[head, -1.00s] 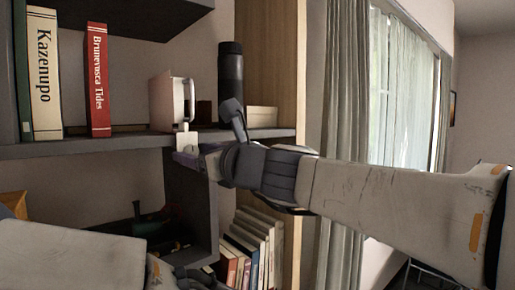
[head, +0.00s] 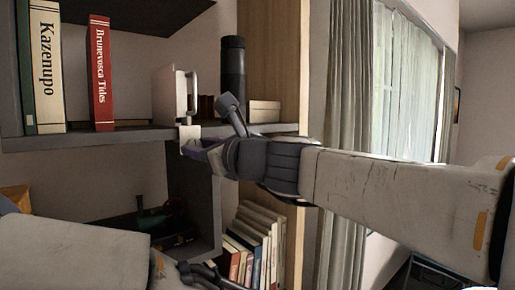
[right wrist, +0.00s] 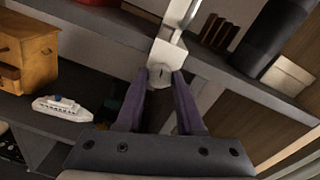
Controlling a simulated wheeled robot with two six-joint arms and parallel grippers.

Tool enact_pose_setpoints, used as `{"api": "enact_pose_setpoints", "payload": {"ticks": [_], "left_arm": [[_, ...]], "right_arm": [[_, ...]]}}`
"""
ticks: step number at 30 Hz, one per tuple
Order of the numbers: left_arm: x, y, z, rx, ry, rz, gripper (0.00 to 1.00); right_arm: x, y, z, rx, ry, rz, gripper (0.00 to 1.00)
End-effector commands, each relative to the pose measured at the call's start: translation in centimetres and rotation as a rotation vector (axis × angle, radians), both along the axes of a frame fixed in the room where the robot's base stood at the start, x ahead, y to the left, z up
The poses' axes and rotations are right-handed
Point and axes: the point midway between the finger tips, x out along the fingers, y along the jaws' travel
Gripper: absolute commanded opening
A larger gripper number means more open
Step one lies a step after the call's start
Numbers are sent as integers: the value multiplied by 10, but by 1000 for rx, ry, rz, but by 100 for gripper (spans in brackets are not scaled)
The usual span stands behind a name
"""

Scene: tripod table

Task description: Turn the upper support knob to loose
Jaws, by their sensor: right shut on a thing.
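A small round grey-white knob (right wrist: 160,75) with a dark mark on its face sits below a white bracket (right wrist: 170,48) at the shelf edge. The white bracket also shows in the head view (head: 188,134), where the knob is hidden by my gripper. My right gripper (right wrist: 161,76) has its two purple fingers on either side of the knob, shut on it. In the head view, my right gripper (head: 203,149) reaches in from the right. My left gripper (head: 200,274) shows only in part at the bottom, and its jaws are unclear.
A white box-like object with a handle (head: 172,95) and a black cylinder (head: 232,68) stand on the shelf (head: 95,138). Books (head: 101,72) stand at left, and more books (head: 258,242) below. A toy ship (right wrist: 62,107) and wooden drawer box (right wrist: 28,52) lie left in the wrist view.

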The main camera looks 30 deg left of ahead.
Motion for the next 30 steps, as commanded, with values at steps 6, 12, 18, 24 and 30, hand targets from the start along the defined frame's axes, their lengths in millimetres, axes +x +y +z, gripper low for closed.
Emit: {"api": "enact_pose_setpoints", "payload": {"ticks": [6,12,18,24,30], "left_arm": [[0,0,-7,0,0,0,50],[0,0,-12,0,0,-1,50],[0,0,-17,0,0,-1,50],[0,0,-22,0,0,-1,50],[0,0,-27,0,0,-1,50]], "right_arm": [[0,0,0,-70,-174,-2,0],[0,0,0,-143,-350,-2,0],[0,0,0,-216,-526,-3,0],[0,0,0,-289,-703,-3,0],[-1,0,0,-362,-879,-2,0]]}}
